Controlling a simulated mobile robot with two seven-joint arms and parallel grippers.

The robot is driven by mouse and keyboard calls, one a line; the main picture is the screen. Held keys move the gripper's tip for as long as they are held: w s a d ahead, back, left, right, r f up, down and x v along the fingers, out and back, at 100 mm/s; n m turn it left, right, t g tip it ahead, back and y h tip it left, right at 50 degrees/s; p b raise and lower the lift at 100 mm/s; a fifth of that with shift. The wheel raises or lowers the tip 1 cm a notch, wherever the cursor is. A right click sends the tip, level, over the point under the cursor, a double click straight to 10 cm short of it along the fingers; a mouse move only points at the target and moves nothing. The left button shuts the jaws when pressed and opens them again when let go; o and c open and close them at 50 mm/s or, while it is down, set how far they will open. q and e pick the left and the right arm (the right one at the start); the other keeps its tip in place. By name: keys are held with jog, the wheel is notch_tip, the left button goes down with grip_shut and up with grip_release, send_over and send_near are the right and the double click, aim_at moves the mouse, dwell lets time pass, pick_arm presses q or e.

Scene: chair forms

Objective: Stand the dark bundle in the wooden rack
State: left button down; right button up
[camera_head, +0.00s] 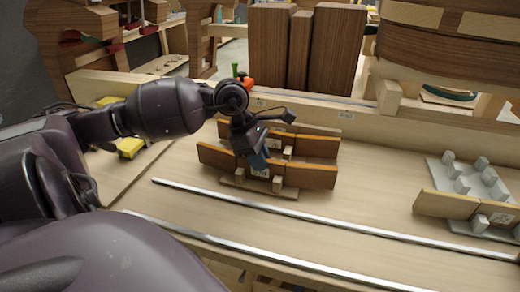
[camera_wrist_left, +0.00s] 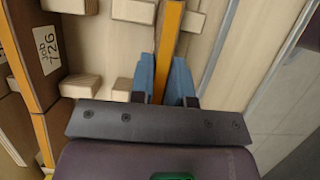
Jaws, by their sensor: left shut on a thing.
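The wooden rack (camera_head: 232,186) stands on the bench, with a pale base and small upright blocks. Brown boards with orange edges stand in or at it, a front one (camera_head: 308,175) and a rear one (camera_head: 316,146). I take these to be the dark bundle, but cannot tell for sure. My left gripper (camera_head: 258,160) reaches down at the front board's middle. In the left wrist view, its blue fingers (camera_wrist_left: 167,78) are shut on an orange-edged board (camera_wrist_left: 170,30), seen edge-on between pale blocks. The board's lower edge is hidden. My right gripper is out of view.
A grey rack (camera_head: 490,185) with a pale board (camera_head: 447,204) stands at the right. Two metal rails (camera_head: 320,217) cross the bench in front. Tall dark boards (camera_head: 337,50) stand behind. The bench between the racks is clear. A labelled board (camera_wrist_left: 35,50) shows at the wrist view's left.

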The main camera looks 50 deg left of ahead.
pick_arm(q)
jog(key=c, duration=1)
grip_release()
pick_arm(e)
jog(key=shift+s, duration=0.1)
pick_arm(q)
jog(key=v, duration=0.3)
jog(key=shift+a+r, duration=0.15)
jog(key=shift+r, duration=0.1)
jog(key=p+v, duration=0.1)
jog(key=v, duration=0.6)
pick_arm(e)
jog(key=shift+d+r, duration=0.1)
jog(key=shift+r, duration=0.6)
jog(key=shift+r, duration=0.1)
